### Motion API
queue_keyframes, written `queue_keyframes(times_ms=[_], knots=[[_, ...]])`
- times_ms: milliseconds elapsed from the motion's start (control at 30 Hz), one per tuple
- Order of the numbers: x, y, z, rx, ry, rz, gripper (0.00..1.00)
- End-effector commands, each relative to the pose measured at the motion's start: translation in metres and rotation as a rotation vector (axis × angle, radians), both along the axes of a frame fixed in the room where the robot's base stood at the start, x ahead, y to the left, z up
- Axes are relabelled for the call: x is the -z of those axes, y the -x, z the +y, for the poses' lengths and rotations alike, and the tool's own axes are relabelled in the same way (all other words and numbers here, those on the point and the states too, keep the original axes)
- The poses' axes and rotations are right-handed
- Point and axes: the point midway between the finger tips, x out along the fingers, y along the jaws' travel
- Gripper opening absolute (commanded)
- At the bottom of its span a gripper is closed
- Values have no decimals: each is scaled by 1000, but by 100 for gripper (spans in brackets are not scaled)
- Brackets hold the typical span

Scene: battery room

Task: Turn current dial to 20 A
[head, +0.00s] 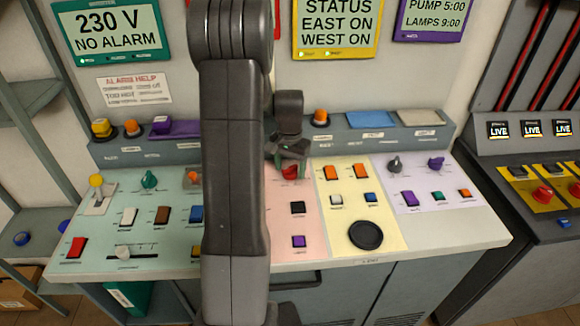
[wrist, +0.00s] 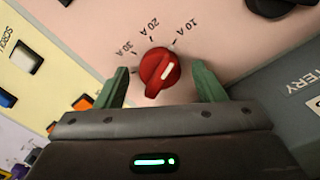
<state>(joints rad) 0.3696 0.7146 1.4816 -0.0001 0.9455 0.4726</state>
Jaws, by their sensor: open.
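The current dial (wrist: 158,73) is a red knob with a white pointer line on a pink panel. In the wrist view its labels read 10 A, 20 A and 30 A, and the white line points up and right, toward the 10 A mark. The red dial also shows in the head view (head: 290,173), partly covered by my gripper (head: 288,154). In the wrist view my gripper (wrist: 160,72) is open, with one green finger on each side of the dial and a visible gap on both sides. Contact is not seen.
The yellow panel to the right has orange switches and a round black knob (head: 366,235). A raised grey ledge (head: 395,138) runs behind the panels.

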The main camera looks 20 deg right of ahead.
Motion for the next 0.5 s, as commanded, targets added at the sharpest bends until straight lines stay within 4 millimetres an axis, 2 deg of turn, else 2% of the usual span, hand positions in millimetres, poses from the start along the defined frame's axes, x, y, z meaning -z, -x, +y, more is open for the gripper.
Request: queue_keyframes(times_ms=[367, 500], knots=[[6, 0, 0, 0, 0, 0, 61], [5, 0, 0, 0, 0, 0, 33]])
